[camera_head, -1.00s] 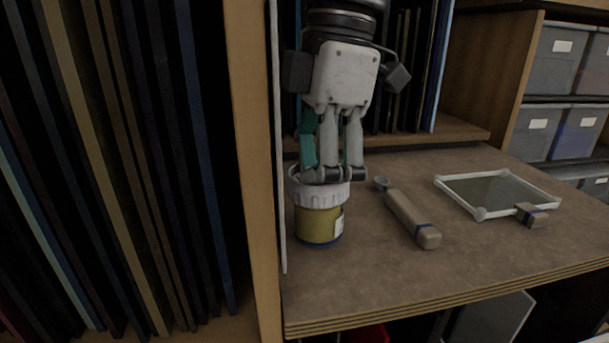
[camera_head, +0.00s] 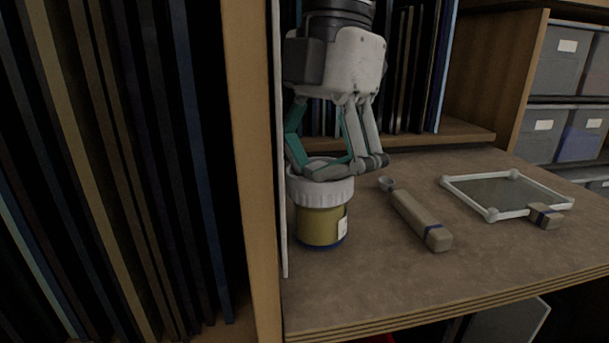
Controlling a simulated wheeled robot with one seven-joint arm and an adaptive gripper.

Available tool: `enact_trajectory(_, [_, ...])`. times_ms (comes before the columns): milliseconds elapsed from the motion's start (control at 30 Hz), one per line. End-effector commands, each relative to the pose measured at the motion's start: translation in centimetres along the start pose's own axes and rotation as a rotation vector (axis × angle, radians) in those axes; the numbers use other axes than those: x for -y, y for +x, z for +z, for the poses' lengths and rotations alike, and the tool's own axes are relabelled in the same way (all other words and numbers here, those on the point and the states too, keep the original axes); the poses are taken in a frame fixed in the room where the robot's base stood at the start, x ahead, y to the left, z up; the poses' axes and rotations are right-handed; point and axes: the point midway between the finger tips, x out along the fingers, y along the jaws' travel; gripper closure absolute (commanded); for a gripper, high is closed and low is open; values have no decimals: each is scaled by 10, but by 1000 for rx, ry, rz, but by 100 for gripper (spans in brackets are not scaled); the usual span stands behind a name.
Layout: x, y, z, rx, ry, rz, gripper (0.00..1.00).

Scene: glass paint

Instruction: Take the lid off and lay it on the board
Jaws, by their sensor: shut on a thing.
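A squat jar (camera_head: 322,228) with a yellowish body, a blue base band and a white label stands upright on the brown worktop, close to the pale upright panel at its left. Its white ribbed lid (camera_head: 320,194) sits on top of the jar, with no clear gap between them. My gripper (camera_head: 333,172) comes down from above with its fingers spread across the lid, shut on the lid's rim. The fingers hide part of the lid's top. The worktop (camera_head: 400,280) is the bare flat board surface around the jar.
A beige-handled tool (camera_head: 420,220) lies just right of the jar. A white-framed glass pane (camera_head: 505,192) lies further right, with a small beige block (camera_head: 545,216) at its corner. A wooden post (camera_head: 250,170) closes off the left. The front of the worktop is clear.

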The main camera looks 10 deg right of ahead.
Motion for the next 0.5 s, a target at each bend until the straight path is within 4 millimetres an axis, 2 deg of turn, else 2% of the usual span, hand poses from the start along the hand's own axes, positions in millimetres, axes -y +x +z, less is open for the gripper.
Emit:
enact_trajectory(33, [-2, 6, 1, 0, -44, -14, 74])
enact_trajectory(300, [0, 7, 1, 0, -295, -52, 74])
enact_trajectory(500, [1, 6, 0, -1, -357, -62, 73])
